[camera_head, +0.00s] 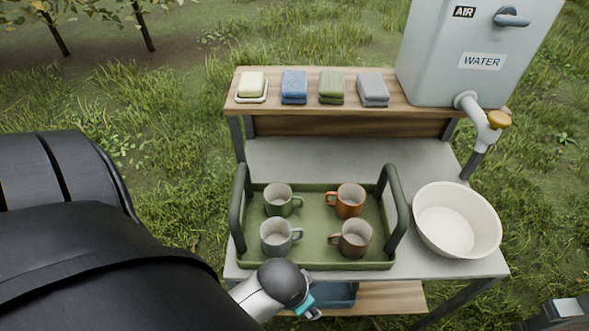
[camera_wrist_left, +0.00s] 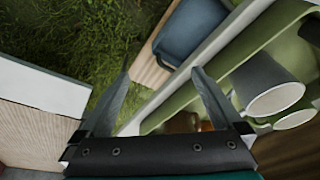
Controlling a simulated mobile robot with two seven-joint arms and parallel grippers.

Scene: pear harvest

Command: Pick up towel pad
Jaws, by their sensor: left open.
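Folded cloth pads sit in a row on the raised wooden shelf in the head view: a blue one (camera_head: 294,86), a green one (camera_head: 331,87) and a grey one (camera_head: 373,89). I cannot tell which is the towel pad. None shows in the left wrist view. My left gripper (camera_head: 313,312) is low at the table's front edge, well below and in front of the pads. In the left wrist view its two fingers (camera_wrist_left: 160,75) are apart with nothing between them.
A green tray (camera_head: 319,251) with tall handles and several mugs stands between my left gripper and the shelf. A white basin (camera_head: 457,190) and grey water tank (camera_head: 455,85) stand right. A blue bin (camera_head: 337,296) is below.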

